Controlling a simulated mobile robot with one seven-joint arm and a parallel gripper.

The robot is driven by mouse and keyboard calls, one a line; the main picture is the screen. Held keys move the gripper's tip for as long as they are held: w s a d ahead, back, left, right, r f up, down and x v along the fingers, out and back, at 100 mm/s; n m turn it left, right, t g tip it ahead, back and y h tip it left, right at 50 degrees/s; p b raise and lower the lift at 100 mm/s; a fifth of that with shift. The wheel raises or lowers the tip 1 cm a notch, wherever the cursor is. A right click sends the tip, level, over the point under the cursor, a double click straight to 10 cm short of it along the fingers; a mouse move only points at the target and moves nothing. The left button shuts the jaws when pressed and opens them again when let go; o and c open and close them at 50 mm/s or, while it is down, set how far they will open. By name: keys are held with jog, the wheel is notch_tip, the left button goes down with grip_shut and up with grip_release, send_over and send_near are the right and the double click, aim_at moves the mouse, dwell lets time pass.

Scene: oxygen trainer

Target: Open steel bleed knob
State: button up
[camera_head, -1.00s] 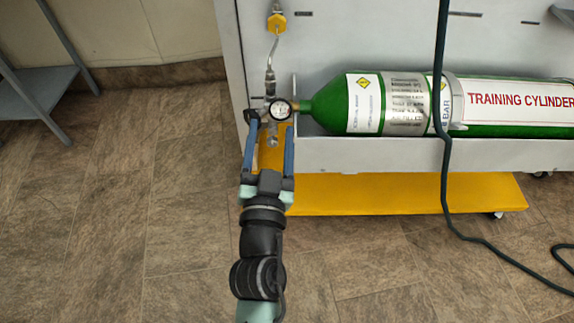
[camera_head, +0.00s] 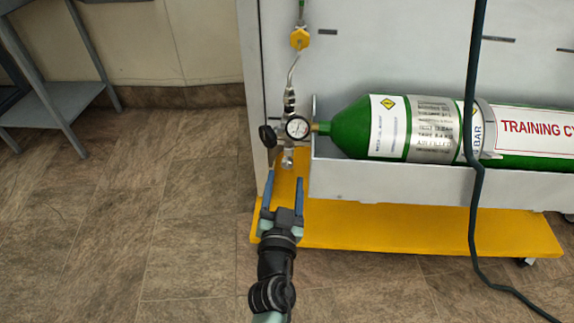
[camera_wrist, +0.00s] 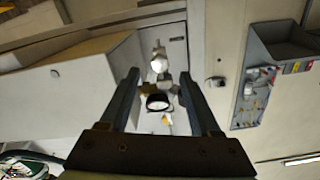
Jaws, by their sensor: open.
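The steel bleed knob (camera_head: 287,161) is a small silvery piece at the bottom of the regulator, below the round pressure gauge (camera_head: 297,127). In the wrist view a bright steel piece that looks like this knob (camera_wrist: 159,62) shows between the fingertips, with the dark-rimmed gauge (camera_wrist: 157,103) below it. My gripper (camera_head: 283,181) is open and empty. In the head view its two blue fingers point up toward the knob, with their tips a little below it and apart from it. Whether the knob is turned cannot be told.
A black knob (camera_head: 267,136) sits left of the gauge. The green training cylinder (camera_head: 349,128) lies in a grey cradle (camera_head: 390,184) to the right, above a yellow base (camera_head: 420,228). A dark hose (camera_head: 475,200) hangs at the right. Open floor (camera_head: 150,220) lies to the left.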

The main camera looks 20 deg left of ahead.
aim_at(287, 165)
jog(key=shift+x, duration=2.5)
grip_shut()
